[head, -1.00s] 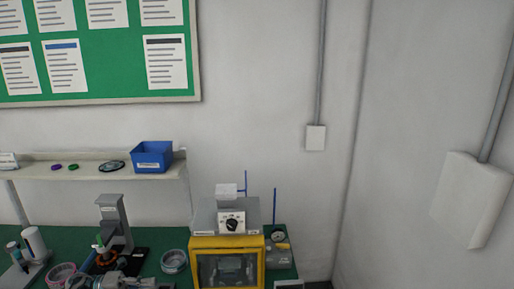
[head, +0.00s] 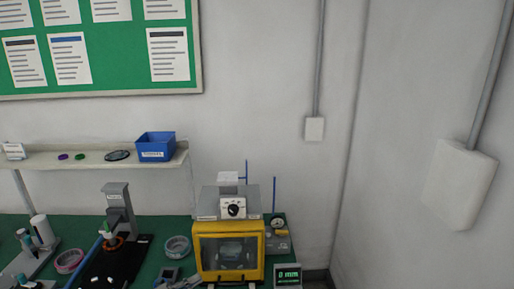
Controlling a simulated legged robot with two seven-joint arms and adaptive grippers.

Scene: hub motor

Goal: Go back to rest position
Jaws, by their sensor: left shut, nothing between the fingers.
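My left gripper (head: 187,283) shows only in small part at the bottom edge of the head view, in front of the yellow-framed machine. It is shut and nothing shows in it. Most of it and its arm are cut off by the frame. My right gripper is not in view. A grey press-like stand (head: 118,208) stands on a black base (head: 125,262) on the green bench, with an orange ring at its foot. The yellow-framed machine (head: 229,258) with a clear front and a dial on top stands to its right.
Tape rolls (head: 70,261) and (head: 178,248) lie on the bench. A digital readout (head: 288,275) stands at the front right. A blue bin (head: 156,146) sits on the shelf (head: 100,160) above. A stand with white cylinders (head: 42,230) is at the left.

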